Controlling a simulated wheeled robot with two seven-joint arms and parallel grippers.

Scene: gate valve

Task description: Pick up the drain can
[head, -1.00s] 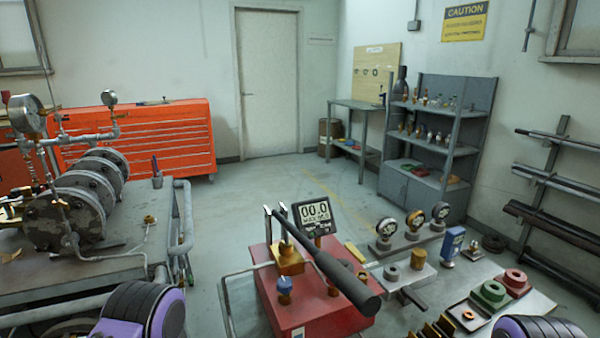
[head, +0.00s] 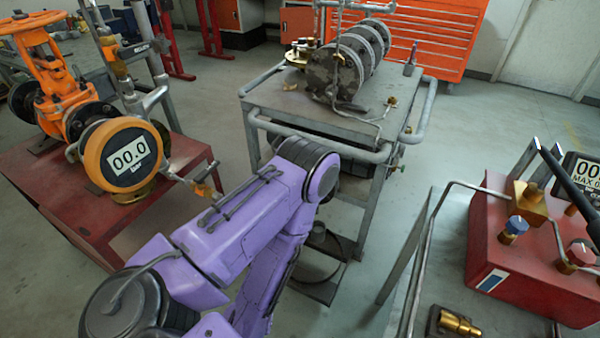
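I cannot make out a drain can for certain in the head view. A dark rounded thing (head: 318,236) sits low in the grey cart, partly hidden by my purple arm, and I cannot tell what it is. That arm comes in from the lower left, with its elbow in front of the cart. Its gripper does not show. My other gripper is also out of the picture.
The grey cart (head: 290,100) stands in the middle. A red pump box (head: 520,245) is at right.

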